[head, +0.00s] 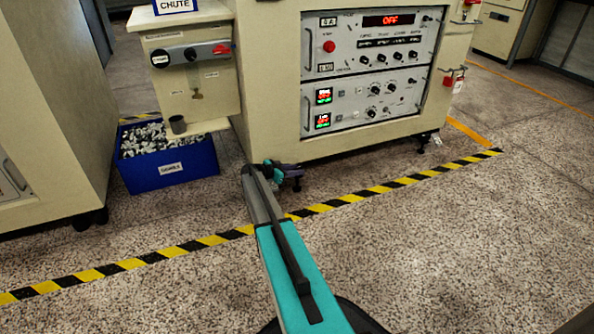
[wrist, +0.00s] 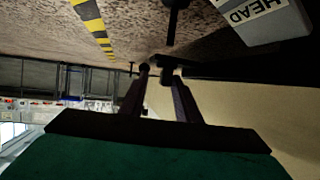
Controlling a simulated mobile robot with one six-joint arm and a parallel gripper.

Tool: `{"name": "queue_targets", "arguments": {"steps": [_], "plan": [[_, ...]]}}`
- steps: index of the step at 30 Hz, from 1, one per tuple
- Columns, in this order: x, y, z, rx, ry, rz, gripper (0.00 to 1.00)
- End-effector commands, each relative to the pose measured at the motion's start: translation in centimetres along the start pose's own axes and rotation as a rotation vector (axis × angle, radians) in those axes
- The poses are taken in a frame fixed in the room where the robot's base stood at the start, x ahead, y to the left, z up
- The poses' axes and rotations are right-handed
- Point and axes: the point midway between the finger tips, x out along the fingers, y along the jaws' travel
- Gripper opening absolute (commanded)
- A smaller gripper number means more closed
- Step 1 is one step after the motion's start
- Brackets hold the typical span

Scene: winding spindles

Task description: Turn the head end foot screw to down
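The foot screw (head: 297,183) is a small dark post with a foot on the floor, under the front edge of the cream cabinet. In the wrist view, which is upside down, a dark stem (wrist: 172,24) that looks like this screw stands just beyond my fingers. A grey block lettered HEAD (wrist: 256,14) is beside it. My gripper (head: 289,169) is low by the screw in the head view. In the wrist view its fingers (wrist: 156,69) are apart, with a narrow gap and nothing clearly held. Whether a fingertip touches the screw cannot be told.
The cream cabinet (head: 270,110) overhangs close above my gripper. Another dark foot (head: 422,142) shows under the cabinet's right side. A blue bin (head: 168,175) of small parts stands at left. Yellow-black tape (head: 330,205) crosses the floor; the floor in front is clear.

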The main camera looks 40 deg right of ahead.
Motion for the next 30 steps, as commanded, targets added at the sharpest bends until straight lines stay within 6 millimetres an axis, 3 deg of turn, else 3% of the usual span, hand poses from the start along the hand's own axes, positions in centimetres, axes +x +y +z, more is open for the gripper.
{"name": "queue_targets", "arguments": {"steps": [11,30], "plan": [[-1.8,-0.2,-0.1,-0.002,-0.001,-0.005,0.30],[-9.9,0.2,-0.3,-0.001,0.000,-0.002,0.30]]}}
